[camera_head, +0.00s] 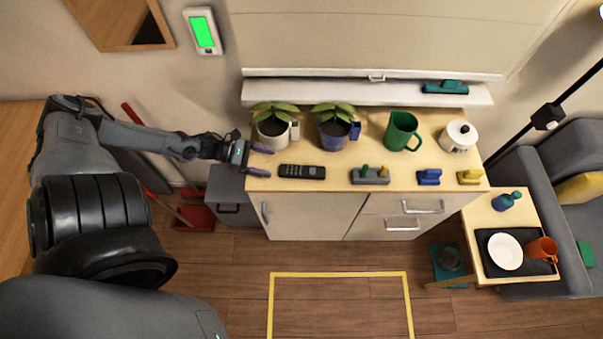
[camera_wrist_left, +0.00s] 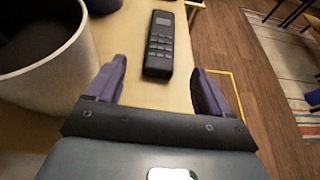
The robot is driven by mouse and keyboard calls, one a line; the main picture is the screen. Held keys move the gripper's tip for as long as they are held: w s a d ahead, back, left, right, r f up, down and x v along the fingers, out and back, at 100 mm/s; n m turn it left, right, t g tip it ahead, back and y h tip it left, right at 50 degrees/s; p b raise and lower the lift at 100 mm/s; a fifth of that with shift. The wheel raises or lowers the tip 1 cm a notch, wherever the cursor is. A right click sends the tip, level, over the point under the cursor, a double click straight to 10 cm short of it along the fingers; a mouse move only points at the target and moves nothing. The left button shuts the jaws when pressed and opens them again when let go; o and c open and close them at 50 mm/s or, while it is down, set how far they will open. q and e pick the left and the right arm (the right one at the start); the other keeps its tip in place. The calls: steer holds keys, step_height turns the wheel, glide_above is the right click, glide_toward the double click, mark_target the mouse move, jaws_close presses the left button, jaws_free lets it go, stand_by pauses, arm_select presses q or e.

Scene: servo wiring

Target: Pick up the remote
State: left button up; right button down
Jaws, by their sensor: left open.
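The remote (camera_head: 302,171) is black and lies flat near the front left edge of the wooden cabinet top. It also shows in the left wrist view (camera_wrist_left: 159,45), upper middle, with its keypad facing up. My left gripper (camera_head: 262,161) is open and empty, its purple fingers just left of the remote. In the left wrist view the two fingertips (camera_wrist_left: 158,78) stand apart, with the near end of the remote in view between them. My right gripper is not in view.
A white pot with a plant (camera_head: 272,130) stands close behind my left gripper. A blue pot (camera_head: 334,133) stands behind the remote. The cabinet's front edge is close. A green mug (camera_head: 401,131) is farther right.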

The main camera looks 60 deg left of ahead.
mark_target(294, 170)
arm_select(q)
steer(key=x, duration=0.3)
steer(key=shift+w+d+f+b, duration=0.1)
steer(key=shift+w+d+b, duration=0.2)
steer(key=shift+b, duration=0.1)
steer(key=shift+x, duration=0.8)
steer(key=shift+b+x, duration=0.5)
steer(key=shift+x, duration=1.65)
steer(key=shift+f, duration=0.1)
steer(key=shift+s, duration=0.1)
steer(key=c, duration=1.1)
